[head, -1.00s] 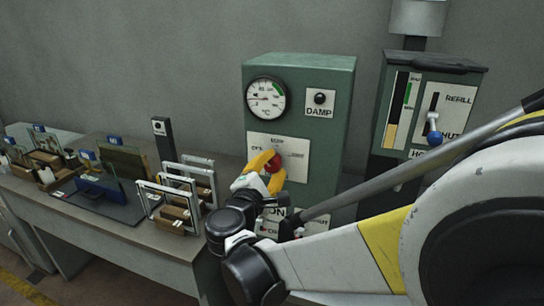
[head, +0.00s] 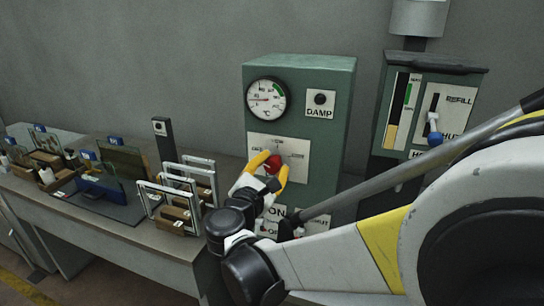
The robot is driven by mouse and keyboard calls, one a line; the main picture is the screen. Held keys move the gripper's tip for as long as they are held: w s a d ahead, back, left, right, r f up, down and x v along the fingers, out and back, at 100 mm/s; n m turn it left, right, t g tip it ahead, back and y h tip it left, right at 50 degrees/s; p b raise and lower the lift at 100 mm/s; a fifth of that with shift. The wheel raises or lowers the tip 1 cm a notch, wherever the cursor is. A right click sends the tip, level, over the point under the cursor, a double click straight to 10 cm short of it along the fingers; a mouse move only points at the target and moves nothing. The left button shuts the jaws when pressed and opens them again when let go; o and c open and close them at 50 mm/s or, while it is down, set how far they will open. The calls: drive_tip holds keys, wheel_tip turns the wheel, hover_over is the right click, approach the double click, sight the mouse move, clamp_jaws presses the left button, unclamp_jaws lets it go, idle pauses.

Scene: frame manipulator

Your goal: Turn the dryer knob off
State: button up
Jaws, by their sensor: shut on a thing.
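The dryer is a green cabinet (head: 318,95) standing against the wall in the head view. Its red knob (head: 273,163) sits at the middle of a white label plate (head: 300,148) with small lettering around it, too small to read surely. My gripper (head: 271,168) has yellow fingertips and is closed on the red knob, one finger to its left and one to its right. The fingers hide part of the knob, so I cannot tell its exact pointing direction. A round dial gauge (head: 266,100) is above the plate.
A DAMP panel (head: 320,103) is beside the gauge. At right stands a dark hopper unit (head: 432,78) with a blue-ended lever (head: 434,138). At left a bench (head: 120,228) holds several white frames (head: 178,190) near my gripper. An ON button plate (head: 277,212) sits below.

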drive_tip(key=o, duration=1.2)
drive_tip(key=shift+c, duration=0.2)
drive_tip(key=shift+s, duration=0.1)
drive_tip(key=v, duration=1.1)
drive_tip(key=shift+s+a, duration=0.15)
drive_tip(key=shift+s, duration=0.25)
